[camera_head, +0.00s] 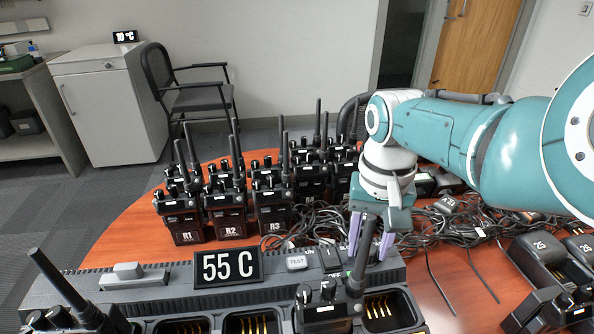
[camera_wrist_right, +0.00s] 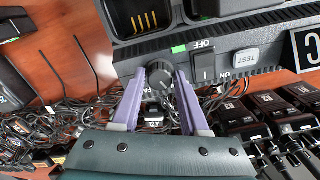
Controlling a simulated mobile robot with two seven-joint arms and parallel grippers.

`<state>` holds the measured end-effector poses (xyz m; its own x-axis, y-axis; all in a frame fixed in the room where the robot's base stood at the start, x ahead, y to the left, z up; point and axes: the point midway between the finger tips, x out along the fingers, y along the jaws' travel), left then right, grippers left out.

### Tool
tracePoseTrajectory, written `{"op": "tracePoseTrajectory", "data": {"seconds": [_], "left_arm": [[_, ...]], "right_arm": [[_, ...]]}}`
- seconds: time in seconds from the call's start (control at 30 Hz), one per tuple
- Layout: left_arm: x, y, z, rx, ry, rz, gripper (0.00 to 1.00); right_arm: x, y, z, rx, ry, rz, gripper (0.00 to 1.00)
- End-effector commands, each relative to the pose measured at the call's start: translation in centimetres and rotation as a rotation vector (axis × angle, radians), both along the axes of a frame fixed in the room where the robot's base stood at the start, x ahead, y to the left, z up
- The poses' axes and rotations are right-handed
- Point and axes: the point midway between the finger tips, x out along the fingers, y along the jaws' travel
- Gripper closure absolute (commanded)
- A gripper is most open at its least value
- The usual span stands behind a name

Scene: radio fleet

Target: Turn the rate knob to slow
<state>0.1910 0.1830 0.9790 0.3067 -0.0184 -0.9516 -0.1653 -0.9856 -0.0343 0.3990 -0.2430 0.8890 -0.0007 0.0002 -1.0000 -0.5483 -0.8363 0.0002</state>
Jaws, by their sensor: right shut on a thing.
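The rate knob (camera_wrist_right: 158,73) is a round dark knob on the charger's grey top panel, seen in the right wrist view. My right gripper (camera_wrist_right: 161,80) is shut on it, with one purple finger on each side. In the head view my right gripper (camera_head: 370,244) reaches down onto the right part of the long charger (camera_head: 185,282). There the knob is hidden by the fingers and a radio antenna. A green mark (camera_wrist_right: 179,49) lies on the panel beside the knob. The knob's exact pointing direction cannot be told. My left gripper is not in view.
A rocker switch (camera_wrist_right: 204,68), a TEST button (camera_head: 297,262) and a 55 C display (camera_head: 227,267) sit left of the gripper in the head view. Behind are rows of radios (camera_head: 229,215) and tangled black cables (camera_head: 320,220).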

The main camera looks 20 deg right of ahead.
Motion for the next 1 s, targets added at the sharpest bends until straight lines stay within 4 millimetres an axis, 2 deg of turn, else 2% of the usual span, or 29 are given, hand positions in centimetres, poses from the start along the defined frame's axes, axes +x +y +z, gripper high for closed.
{"op": "tracePoseTrajectory", "data": {"seconds": [0.4, 1.0], "left_arm": [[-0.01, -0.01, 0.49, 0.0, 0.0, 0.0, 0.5], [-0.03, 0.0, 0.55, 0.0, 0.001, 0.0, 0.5]], "right_arm": [[0.01, -0.08, 0.02, -0.001, 0.0, 0.277, 1.0], [0.03, -0.02, -0.03, -0.001, -0.002, 0.362, 1.0]]}}
